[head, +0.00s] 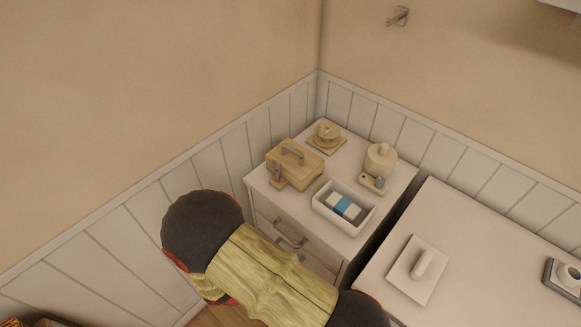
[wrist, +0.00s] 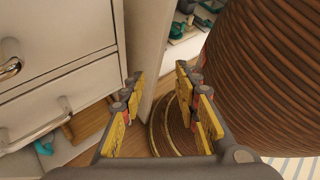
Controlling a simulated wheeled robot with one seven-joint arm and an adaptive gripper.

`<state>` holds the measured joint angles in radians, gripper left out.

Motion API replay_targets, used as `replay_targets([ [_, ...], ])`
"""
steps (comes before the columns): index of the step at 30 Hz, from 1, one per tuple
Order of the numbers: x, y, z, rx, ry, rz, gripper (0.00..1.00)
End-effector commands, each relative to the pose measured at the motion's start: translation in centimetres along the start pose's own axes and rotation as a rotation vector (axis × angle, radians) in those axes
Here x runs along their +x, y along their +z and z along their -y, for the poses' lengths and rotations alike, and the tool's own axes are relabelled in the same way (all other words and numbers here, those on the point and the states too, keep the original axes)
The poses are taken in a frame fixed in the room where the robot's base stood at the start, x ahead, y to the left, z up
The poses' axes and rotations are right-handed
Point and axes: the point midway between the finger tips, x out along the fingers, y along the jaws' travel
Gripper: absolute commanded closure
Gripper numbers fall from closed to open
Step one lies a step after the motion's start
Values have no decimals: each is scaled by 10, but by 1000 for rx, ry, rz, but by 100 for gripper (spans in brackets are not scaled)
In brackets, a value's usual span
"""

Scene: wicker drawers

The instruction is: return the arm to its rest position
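My arm (head: 265,272), with a yellow wrapped link between dark joints, reaches across the bottom middle of the head view, in front of the white drawer cabinet. My gripper (wrist: 158,78) is out of sight in the head view. In the wrist view its two yellow and grey fingers stand apart with nothing between them, so it is open and empty. It is low beside the white drawer fronts (wrist: 62,85), which lie to its left, and a large brown ribbed wicker form (wrist: 268,75) stands to its right.
The cabinet top (head: 333,226) holds a wooden box (head: 295,165), a white tray (head: 322,207) and other small items. A white counter (head: 470,245) stands to the right. In the wrist view, drawer handles (wrist: 38,134) stick out at left, and a round wicker piece (wrist: 170,128) lies below.

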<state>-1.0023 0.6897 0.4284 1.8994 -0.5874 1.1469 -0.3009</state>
Motion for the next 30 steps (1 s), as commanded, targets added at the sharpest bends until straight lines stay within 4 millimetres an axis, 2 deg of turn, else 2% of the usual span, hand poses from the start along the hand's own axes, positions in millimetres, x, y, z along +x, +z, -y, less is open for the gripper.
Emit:
replay_targets([
  [1,-9,13,1,66,-26,-53,68],
  [15,-68,114,18,652,-283,-487,68],
  [24,-93,186,28,984,-416,-735,68],
  [30,-103,237,37,1181,-474,-888,68],
])
